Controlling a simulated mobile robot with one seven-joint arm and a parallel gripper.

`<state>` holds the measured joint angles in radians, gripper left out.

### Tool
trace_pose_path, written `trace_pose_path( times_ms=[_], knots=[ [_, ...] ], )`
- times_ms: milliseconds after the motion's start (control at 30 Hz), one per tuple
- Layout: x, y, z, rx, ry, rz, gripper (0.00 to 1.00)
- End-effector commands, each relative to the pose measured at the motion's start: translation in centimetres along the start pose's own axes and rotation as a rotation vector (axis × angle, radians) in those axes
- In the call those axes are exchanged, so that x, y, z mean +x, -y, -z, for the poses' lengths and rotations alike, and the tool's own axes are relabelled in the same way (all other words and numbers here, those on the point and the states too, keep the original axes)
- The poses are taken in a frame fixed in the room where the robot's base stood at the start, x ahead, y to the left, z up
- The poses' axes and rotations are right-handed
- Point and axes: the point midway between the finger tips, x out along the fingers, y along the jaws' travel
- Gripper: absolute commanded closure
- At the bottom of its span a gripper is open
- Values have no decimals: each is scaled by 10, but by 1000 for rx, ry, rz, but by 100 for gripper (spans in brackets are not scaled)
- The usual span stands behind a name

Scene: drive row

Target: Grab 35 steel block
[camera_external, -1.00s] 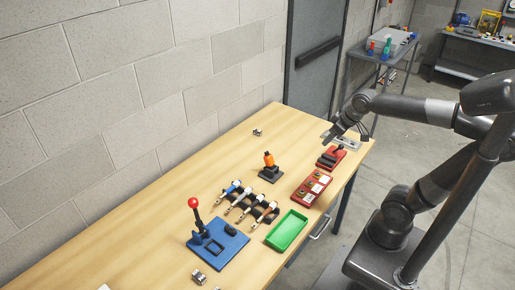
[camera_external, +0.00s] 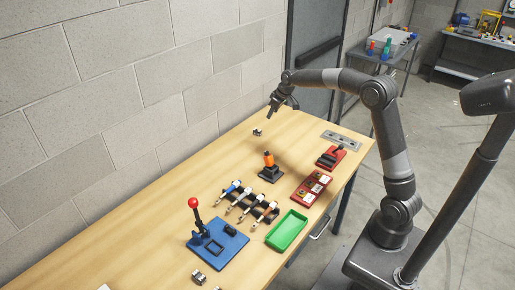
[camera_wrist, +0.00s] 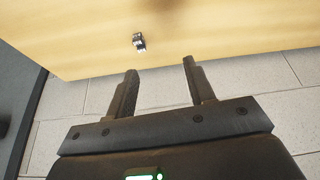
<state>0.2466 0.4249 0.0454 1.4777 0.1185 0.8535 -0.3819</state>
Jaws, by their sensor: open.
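A small steel block (camera_external: 257,132) lies on the far part of the wooden table, near the wall side. It also shows in the wrist view (camera_wrist: 139,42), beyond my fingertips and a little left of the middle between them. Any number on it is too small to read. My gripper (camera_external: 274,108) is open and empty, above the table and a little up and right of this block in the external view. Its two spread fingers show in the wrist view (camera_wrist: 158,64). A second small steel block (camera_external: 198,277) lies at the near end of the table.
A blue base with a red-knobbed lever (camera_external: 230,246), a rack of several tools (camera_external: 249,204), a green tray (camera_external: 287,230), a red tray (camera_external: 312,186), an orange-topped tool on a black base (camera_external: 269,166) and a grey plate (camera_external: 342,140) stand on the table. The table around the far block is clear.

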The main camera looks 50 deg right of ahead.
Motion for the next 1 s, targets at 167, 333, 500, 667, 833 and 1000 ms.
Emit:
trace_pose_path(
  times_ms=[167, 333, 500, 667, 833, 1000],
  knots=[
    [64, -36, 20, -3, 9, 12, 51],
    [108, -60, 28, -7, 11, 20, 51],
    [126, -71, 31, -10, 10, 23, 51],
    [141, -71, 30, -11, 12, 24, 51],
    [169, -70, 30, -11, 13, 24, 51],
    [186, -70, 31, -11, 11, 23, 51]
  ],
)
